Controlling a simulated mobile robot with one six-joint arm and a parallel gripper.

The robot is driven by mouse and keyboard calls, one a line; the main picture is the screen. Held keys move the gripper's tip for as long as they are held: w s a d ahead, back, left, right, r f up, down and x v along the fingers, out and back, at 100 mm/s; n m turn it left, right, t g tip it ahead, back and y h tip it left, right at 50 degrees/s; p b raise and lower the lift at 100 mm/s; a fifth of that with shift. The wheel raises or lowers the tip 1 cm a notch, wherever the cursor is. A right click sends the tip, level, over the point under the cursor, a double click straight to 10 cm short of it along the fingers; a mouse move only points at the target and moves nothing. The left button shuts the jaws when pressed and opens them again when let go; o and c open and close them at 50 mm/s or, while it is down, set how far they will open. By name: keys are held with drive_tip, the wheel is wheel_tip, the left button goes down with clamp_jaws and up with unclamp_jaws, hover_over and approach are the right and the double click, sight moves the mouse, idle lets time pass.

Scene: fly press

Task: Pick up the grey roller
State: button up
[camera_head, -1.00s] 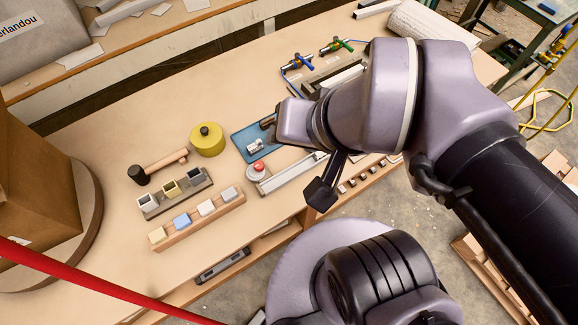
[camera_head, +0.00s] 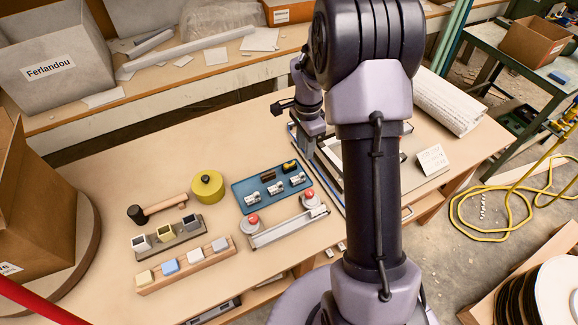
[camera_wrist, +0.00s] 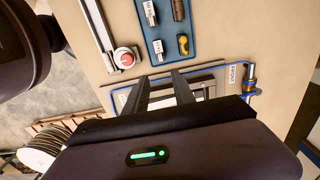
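A blue tray (camera_head: 240,188) lies on the bench in the head view. It holds several small rollers: silver-grey ones with pale labels, such as the near left one (camera_head: 250,197) and the right one (camera_head: 298,179), a dark brown one (camera_head: 267,175) and a black and yellow one (camera_head: 290,166). I cannot tell which silver one is meant. The wrist view shows part of the tray (camera_wrist: 165,28), with a labelled silver roller (camera_wrist: 158,48) inside. My gripper (camera_wrist: 160,78) is open and empty, its tips short of the tray's edge in the picture; the head view hides its fingers.
A rail with red buttons (camera_head: 290,227) lies in front of the tray. A blue-edged frame (camera_wrist: 205,82) lies below my fingers.

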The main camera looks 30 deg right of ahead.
sight(301, 174)
wheel_tip(301, 174, down, 9)
drive_tip(key=b, duration=0.2)
drive_tip(key=shift+f+b, duration=0.15)
drive_tip(key=shift+b, duration=0.25)
drive_tip(key=f+b, duration=0.1)
drive_tip(key=f, duration=0.1)
drive_tip(key=f+b, duration=0.2)
drive_tip(key=f, duration=0.1)
drive_tip(key=shift+w+a+f, duration=0.1)
drive_tip(key=shift+a+f, duration=0.25)
drive_tip(key=shift+a, duration=0.05)
drive_tip(key=shift+r, duration=0.15)
clamp_jaws()
